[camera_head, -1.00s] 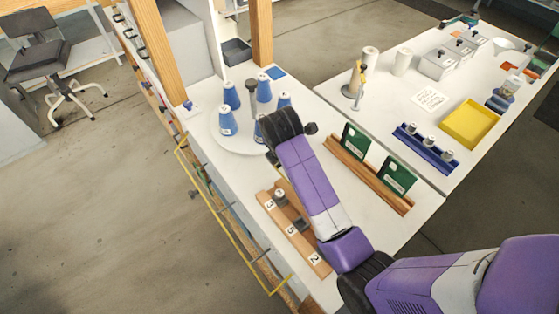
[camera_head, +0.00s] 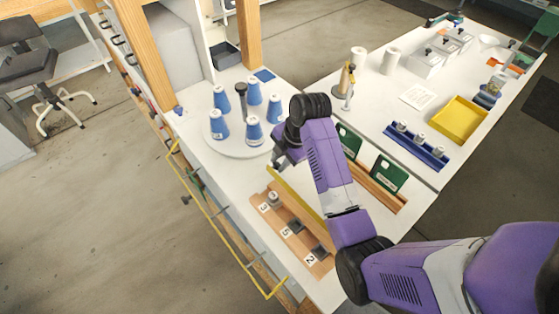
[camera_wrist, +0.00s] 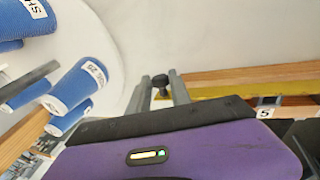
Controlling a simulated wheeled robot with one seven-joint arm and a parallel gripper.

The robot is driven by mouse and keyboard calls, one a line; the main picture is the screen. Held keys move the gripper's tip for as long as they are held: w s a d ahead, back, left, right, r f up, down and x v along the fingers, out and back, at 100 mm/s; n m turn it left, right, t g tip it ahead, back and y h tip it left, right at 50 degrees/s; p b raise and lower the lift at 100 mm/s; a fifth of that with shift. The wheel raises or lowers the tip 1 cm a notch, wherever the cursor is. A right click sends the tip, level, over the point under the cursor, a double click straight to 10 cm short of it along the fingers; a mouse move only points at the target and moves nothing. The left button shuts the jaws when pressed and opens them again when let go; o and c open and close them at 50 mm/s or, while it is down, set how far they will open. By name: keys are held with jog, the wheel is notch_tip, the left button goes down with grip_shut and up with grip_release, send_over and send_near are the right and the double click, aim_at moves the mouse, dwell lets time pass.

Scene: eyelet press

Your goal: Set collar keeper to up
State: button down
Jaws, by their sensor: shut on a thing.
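My gripper (camera_head: 280,160) is low over the table, between the round plate of blue cones and the numbered wooden board. In the wrist view its two fingers (camera_wrist: 160,79) are on either side of a small dark knob (camera_wrist: 160,86), shut on it. A yellow bar (camera_wrist: 225,92) runs from near the knob along the board, and it also shows in the head view (camera_head: 296,190). The bar and knob look like the collar keeper, but no label confirms this. My arm hides part of the bar, and I cannot tell how it is hinged.
The wooden board (camera_head: 284,226) carries labels 3, 5 and 2, with a grey piece at 3. Blue cones (camera_head: 221,98) stand on a round white plate around a dark post (camera_head: 241,98).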

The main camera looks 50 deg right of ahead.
jog(key=c, duration=1.2)
grip_release()
jog(key=v, duration=0.7)
jog(key=shift+s+r, duration=0.15)
jog(key=shift+r, duration=0.2)
